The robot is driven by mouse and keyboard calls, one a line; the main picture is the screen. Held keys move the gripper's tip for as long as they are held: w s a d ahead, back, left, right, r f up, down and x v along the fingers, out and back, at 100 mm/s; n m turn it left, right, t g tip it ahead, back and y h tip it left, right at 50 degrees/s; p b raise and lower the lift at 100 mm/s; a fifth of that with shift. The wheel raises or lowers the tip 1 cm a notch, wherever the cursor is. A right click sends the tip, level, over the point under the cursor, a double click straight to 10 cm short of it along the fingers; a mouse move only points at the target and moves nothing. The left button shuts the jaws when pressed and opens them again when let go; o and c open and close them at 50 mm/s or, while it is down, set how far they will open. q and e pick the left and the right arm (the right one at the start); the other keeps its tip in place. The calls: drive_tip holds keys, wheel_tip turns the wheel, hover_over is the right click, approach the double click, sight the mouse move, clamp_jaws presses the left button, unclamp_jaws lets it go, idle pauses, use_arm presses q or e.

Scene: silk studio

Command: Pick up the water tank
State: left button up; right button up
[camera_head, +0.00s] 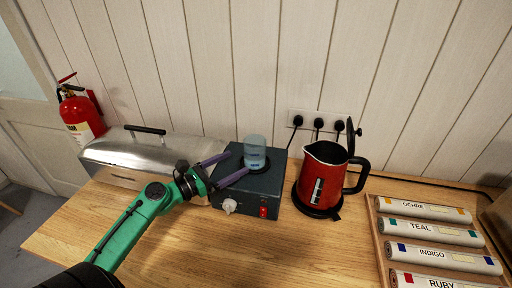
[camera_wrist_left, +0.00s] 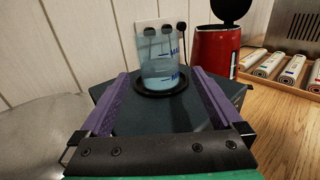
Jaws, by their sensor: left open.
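The water tank (camera_head: 255,153) is a clear bluish cylinder with blue markings. It stands upright on the black ring on top of a dark box-shaped unit (camera_head: 262,190) with a white tap and a red switch on its front. My left gripper (camera_head: 237,166) is open, its two purple fingers reaching toward the tank from the left. In the left wrist view the tank (camera_wrist_left: 162,62) stands ahead of and between the open fingers (camera_wrist_left: 160,80), with nothing held. My right gripper is not in view.
A red kettle (camera_head: 322,178) with its lid raised stands right of the unit. A tray of labelled rolls (camera_head: 384,254) lies at the right. A metal-lidded box (camera_head: 160,155) stands left, near a fire extinguisher (camera_head: 80,116). Sockets with plugs (camera_head: 318,123) are on the wall. The front table (camera_head: 270,250) is clear.

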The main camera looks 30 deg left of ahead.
sight(245, 156)
use_arm(q)
drive_tip(key=p+x, duration=0.1)
drive_tip(key=x, duration=0.2)
drive_tip(key=shift+w+d+r, duration=0.1)
drive_tip(key=shift+w+r, duration=0.05)
drive_tip(key=shift+w, duration=0.25)
drive_tip(key=p+x, duration=0.2)
drive_tip(key=x, duration=0.3)
drive_tip(key=shift+w, duration=0.3)
drive_tip(key=shift+w+d+f, duration=0.15)
drive_tip(key=shift+f, duration=0.2)
drive_tip(key=shift+c, duration=0.3)
drive_tip(key=c, duration=1.3)
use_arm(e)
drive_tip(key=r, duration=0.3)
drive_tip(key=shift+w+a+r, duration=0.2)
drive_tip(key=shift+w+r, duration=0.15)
use_arm(q)
drive_tip(key=shift+o, duration=0.2)
